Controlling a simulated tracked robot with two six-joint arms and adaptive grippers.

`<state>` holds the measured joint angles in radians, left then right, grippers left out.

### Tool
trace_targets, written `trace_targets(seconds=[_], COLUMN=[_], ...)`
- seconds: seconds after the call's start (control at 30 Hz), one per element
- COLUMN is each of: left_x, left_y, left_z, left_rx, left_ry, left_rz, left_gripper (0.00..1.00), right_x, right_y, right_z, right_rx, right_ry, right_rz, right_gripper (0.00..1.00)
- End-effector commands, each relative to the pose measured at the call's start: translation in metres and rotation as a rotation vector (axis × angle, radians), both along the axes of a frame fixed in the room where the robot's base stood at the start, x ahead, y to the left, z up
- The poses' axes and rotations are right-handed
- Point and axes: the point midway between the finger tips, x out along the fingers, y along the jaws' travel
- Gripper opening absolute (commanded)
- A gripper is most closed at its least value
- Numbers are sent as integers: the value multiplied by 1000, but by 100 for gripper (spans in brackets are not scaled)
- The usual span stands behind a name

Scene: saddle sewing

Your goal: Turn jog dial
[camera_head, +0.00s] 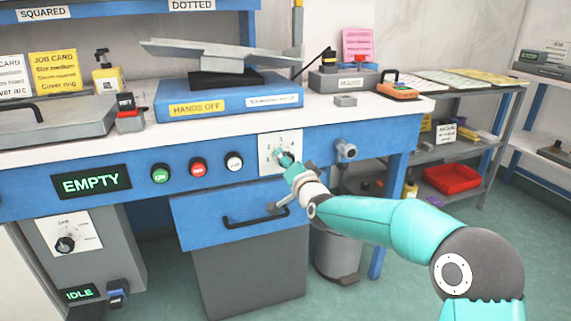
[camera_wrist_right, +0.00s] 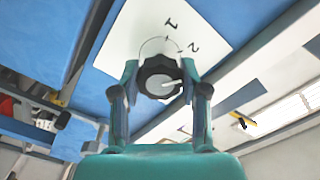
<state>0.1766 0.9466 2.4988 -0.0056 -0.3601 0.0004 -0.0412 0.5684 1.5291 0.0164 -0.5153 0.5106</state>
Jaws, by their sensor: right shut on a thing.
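The jog dial is a black knob (camera_wrist_right: 160,77) with a white pointer line, on a white plate (camera_head: 270,152) with numbers on the blue bench front. In the right wrist view the plate shows a 1 and a 2 beside the knob. My right gripper (camera_wrist_right: 161,92) is shut on the knob, one finger on each side of it. In the head view the same gripper (camera_head: 286,160) covers the knob, so the pointer is hidden there. My left gripper is not in view.
Left of the plate are a white button (camera_head: 234,161), a red button (camera_head: 198,166), a green button (camera_head: 160,173) and an EMPTY display (camera_head: 91,182). A grey fitting (camera_head: 346,150) sticks out right of it. A drawer handle (camera_head: 254,219) is below.

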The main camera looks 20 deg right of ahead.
Motion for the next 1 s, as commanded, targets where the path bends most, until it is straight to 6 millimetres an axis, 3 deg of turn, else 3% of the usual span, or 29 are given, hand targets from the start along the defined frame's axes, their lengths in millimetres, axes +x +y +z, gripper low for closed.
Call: trace_targets(seconds=[0.2, 0.23, 0.37, 0.77, 1.0], left_x=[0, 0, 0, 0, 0], left_y=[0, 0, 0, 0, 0], left_z=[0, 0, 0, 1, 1], left_rx=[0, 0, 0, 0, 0], left_ry=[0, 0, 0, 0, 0], left_rz=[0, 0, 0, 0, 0], left_gripper=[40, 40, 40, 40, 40], right_x=[0, 0, 0, -3, -28], right_y=[-3, -3, -2, -1, -2], right_z=[-2, -2, -2, 0, 0], right_rx=[1, 1, 0, -2, -2], right_ry=[5, 5, 4, 1, 1], right_rz=[-4, -4, -3, -1, -1], right_gripper=[9, 49, 70, 70, 70])
